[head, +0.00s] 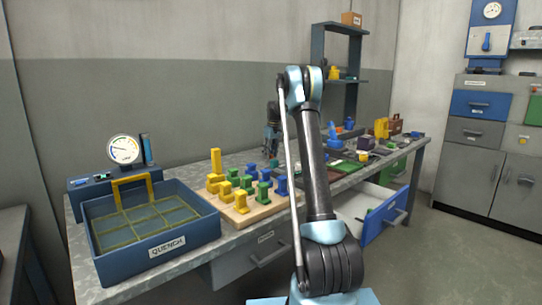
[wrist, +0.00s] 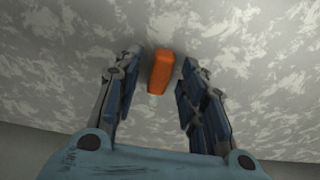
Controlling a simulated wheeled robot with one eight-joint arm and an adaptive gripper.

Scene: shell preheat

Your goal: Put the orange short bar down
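The orange short bar (wrist: 161,71) shows in the wrist view at the worktop's mottled grey surface, between and slightly beyond my fingertips. My gripper (wrist: 158,82) is open, with a finger on each side of the bar and a visible gap to each. The bar appears to rest on the worktop, though its contact is hard to judge from above. In the head view my gripper (head: 272,138) is low over the back of the bench, partly behind my arm. I cannot make out the orange bar there.
A blue QUENCH bin (head: 185,240) with a yellow handle stands at the bench's left. A wooden board (head: 262,213) with yellow, green and blue pieces is beside it. A blue-fronted drawer (head: 384,221) stands open at right. Several small items crowd the bench's far right.

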